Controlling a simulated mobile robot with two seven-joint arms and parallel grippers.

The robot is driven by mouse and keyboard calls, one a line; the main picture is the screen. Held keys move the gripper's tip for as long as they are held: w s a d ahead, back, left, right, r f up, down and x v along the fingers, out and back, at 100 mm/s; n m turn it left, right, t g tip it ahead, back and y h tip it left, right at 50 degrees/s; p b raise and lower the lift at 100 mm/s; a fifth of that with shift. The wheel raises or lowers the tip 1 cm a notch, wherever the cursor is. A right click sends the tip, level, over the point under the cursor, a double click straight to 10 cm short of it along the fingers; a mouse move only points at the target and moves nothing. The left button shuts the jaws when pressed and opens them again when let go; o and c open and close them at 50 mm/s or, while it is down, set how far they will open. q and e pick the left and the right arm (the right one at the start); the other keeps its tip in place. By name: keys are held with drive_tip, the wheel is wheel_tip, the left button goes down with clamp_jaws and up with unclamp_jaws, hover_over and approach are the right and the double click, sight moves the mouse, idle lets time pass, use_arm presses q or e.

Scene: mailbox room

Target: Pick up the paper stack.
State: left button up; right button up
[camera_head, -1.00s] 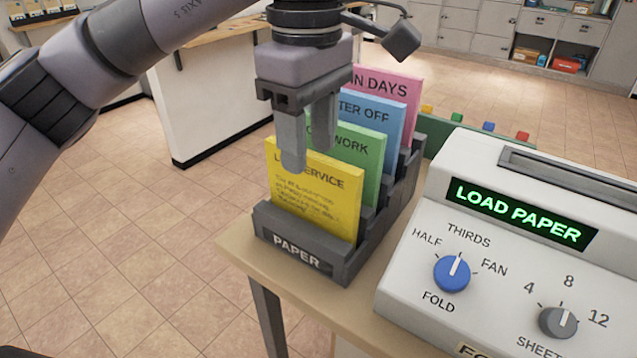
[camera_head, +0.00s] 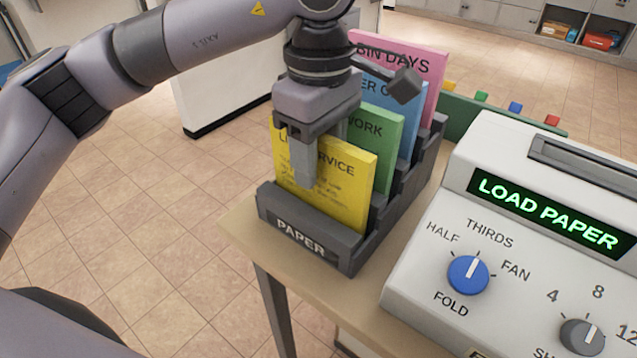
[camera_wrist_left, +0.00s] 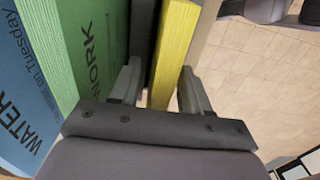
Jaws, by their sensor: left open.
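A yellow paper stack (camera_head: 345,190) stands in the front slot of the dark grey rack marked PAPER (camera_head: 335,252). My left gripper (camera_head: 308,172) points down over it, with one finger in front of the yellow face. In the left wrist view, the yellow stack (camera_wrist_left: 174,50) runs between the two open fingers (camera_wrist_left: 160,90), with a visible gap towards the right finger. Green (camera_head: 378,135), blue (camera_head: 408,118) and pink (camera_head: 425,65) stacks stand behind it. My right gripper is not in view.
A white machine (camera_head: 540,210) showing LOAD PAPER stands right of the rack on the same tan table (camera_head: 240,225). A green holder with coloured tabs (camera_head: 460,118) is behind. Open tiled floor (camera_head: 150,210) lies to the left.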

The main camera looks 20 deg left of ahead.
use_arm(q)
clamp_jaws()
drive_tip(key=shift+r, duration=0.1)
